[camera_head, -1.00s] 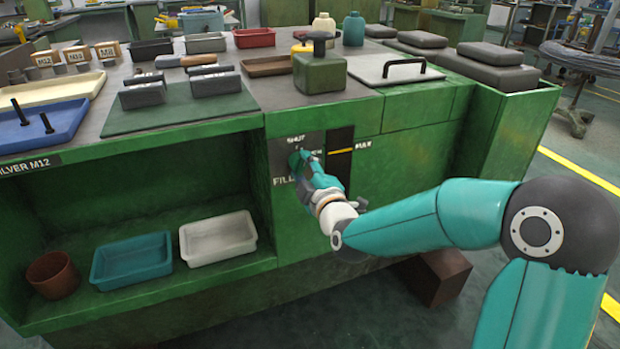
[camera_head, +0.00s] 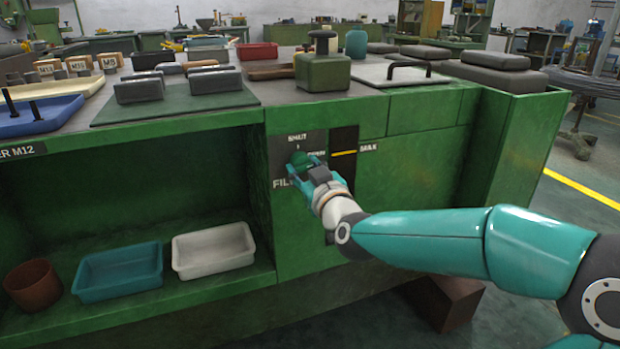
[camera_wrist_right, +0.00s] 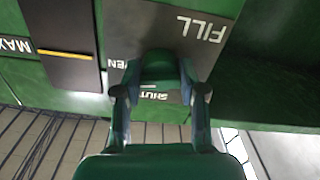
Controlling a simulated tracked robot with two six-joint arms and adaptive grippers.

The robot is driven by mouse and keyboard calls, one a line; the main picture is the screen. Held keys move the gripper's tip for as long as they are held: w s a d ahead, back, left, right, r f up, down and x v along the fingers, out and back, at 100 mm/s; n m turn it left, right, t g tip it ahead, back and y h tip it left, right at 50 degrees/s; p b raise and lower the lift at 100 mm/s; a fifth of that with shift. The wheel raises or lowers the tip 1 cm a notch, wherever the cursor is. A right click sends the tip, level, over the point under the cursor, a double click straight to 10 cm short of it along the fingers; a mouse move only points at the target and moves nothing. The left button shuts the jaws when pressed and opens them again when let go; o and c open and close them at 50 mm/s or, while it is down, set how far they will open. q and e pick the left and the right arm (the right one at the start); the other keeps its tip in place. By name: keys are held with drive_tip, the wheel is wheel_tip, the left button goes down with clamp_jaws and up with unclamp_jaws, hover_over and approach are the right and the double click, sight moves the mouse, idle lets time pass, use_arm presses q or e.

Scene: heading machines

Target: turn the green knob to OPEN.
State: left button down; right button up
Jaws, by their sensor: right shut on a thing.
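The green knob (camera_head: 300,159) is on a dark panel (camera_head: 283,148) on the front of the green machine. SHUT is printed above it, FILL below left, and a partly covered word to its right. My right gripper (camera_head: 304,168) is at the panel with its fingers on either side of the knob, shut on it. In the right wrist view the knob (camera_wrist_right: 160,68) sits between the two fingers (camera_wrist_right: 160,90). SHUT appears upside down there, and the knob's pointer cannot be made out. My left gripper is out of view.
A dark level strip (camera_head: 343,157) with a yellow line marked MAX is right of the knob. A blue tray (camera_head: 120,271) and a white tray (camera_head: 213,250) stand on the lower shelf. A brown block (camera_head: 445,303) lies on the floor below my right arm.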

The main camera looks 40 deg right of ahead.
drive_tip(key=shift+a+r+m+b, duration=0.15)
drive_tip(key=shift+m+b, duration=0.35)
drive_tip(key=shift+m, duration=0.4)
drive_tip(key=shift+r, duration=0.15)
drive_tip(key=o, duration=1.1)
drive_tip(key=shift+o, duration=0.2)
drive_tip(key=shift+m, duration=0.3)
drive_tip(key=shift+s+f, duration=0.1)
drive_tip(key=shift+f, duration=0.1)
drive_tip(key=v, duration=1.1)
drive_tip(key=shift+s, duration=0.4)
drive_tip(key=shift+a, duration=0.1)
